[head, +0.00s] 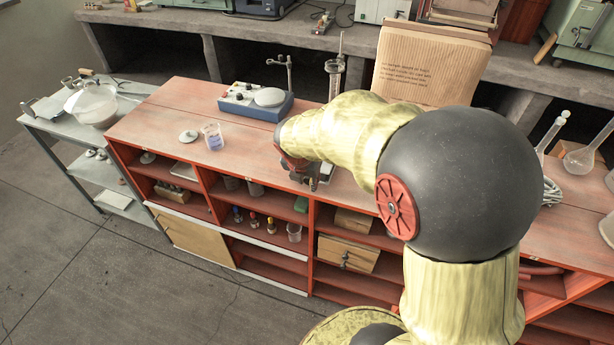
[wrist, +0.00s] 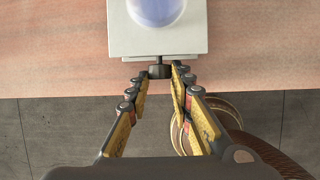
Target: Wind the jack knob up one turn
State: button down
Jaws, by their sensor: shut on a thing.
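In the wrist view the jack shows from above as a pale grey square plate (wrist: 125,40) near the bench edge. Its small dark knob (wrist: 160,72) sticks out from the middle of the near side. My gripper (wrist: 161,75) is shut on the knob, one finger on each side. A round bluish thing (wrist: 156,8) rests on the plate, cut off by the picture's top. In the head view my gripper (head: 312,180) is at the front edge of the red bench, and my arm hides most of the jack and the knob.
A beaker of blue liquid (head: 213,138) and a white lid (head: 188,136) sit on the bench (head: 160,115) to the left. A blue stirrer (head: 256,103) stands behind. Open shelves with a wooden box (head: 348,253) lie below my gripper. Glass flasks stand at right.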

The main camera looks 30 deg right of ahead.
dwell(0.4)
jog(key=c, duration=1.7)
grip_release()
jog(key=shift+o, duration=0.6)
jog(key=shift+s+r, duration=0.1)
jog(key=v, duration=1.1)
jog(key=shift+s+r, duration=0.3)
jog(key=shift+r, duration=0.05)
jog(key=shift+a, duration=0.15)
